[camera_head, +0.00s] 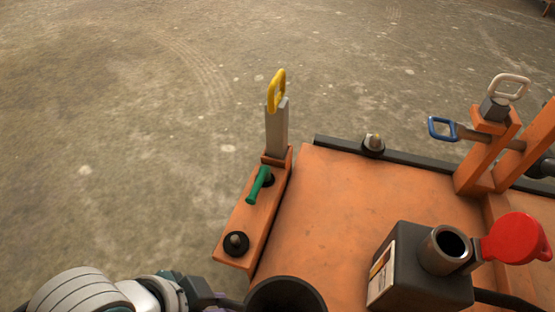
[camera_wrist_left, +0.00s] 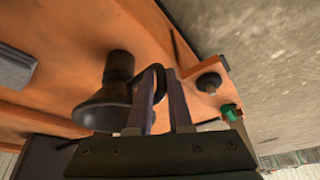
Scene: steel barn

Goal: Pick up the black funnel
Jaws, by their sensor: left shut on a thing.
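The black funnel (camera_head: 285,295) shows at the bottom edge of the head view, where its lower part is cut off. In the left wrist view the funnel (camera_wrist_left: 105,105) has its wide mouth towards the camera and its narrow spout pointing away. My left gripper (camera_wrist_left: 161,85) is shut on the funnel's loop-like handle at its side. In the head view the left gripper (camera_head: 226,302) comes in from the lower left, beside the funnel, with its fingertips mostly hidden. I cannot tell whether the funnel touches the orange surface. My right gripper is not in view.
An orange machine deck (camera_head: 340,210) spreads below. A dark canister (camera_head: 425,280) with a red cap (camera_head: 518,238) stands right of the funnel. A green handle (camera_head: 258,186), a yellow handle (camera_head: 277,91) and a blue handle (camera_head: 442,128) stick out. Open floor lies beyond.

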